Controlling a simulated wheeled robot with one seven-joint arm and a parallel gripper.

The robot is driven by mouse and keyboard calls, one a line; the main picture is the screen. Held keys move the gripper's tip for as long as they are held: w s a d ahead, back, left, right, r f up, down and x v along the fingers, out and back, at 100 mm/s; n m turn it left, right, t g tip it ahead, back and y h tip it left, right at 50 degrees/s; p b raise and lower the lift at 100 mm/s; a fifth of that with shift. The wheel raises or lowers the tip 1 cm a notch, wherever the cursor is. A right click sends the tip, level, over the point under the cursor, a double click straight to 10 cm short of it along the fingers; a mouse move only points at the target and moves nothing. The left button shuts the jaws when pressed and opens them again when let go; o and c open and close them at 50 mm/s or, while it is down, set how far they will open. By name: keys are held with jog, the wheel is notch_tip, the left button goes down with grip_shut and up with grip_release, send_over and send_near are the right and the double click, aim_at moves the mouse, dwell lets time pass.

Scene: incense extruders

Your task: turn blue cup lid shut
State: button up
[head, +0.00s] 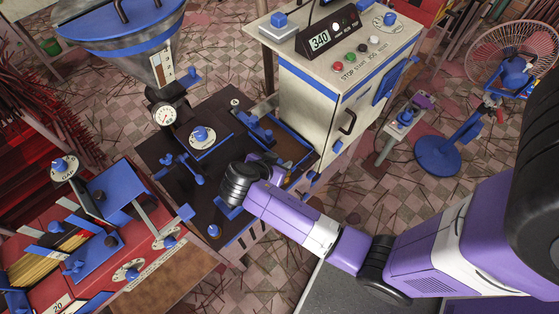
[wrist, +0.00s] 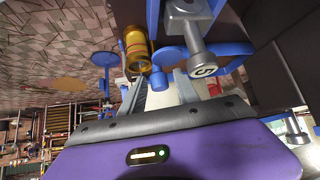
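I cannot single out the blue cup lid with certainty. In the wrist view, a brass cylinder with orange bands (wrist: 137,48) lies just beyond my gripper. A flat blue disc (wrist: 171,54) and a small blue piece (wrist: 158,79) are beside it. In the head view my gripper (head: 283,183) is low over the dark machine bed, beside the cabinet's base. My wrist and the dark rim of my gripper hide much of that spot. The finger opening is not clear, and no grasp shows.
The cream control cabinet (head: 305,90) with a 340 display rises behind my gripper. A blue-rimmed hopper (head: 120,25) and a pressure gauge (head: 164,114) are at upper left. A red machine (head: 100,245) is at lower left. A fan (head: 515,55) stands right. Blue handles crowd the dark bed (head: 170,150).

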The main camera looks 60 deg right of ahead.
grip_shut()
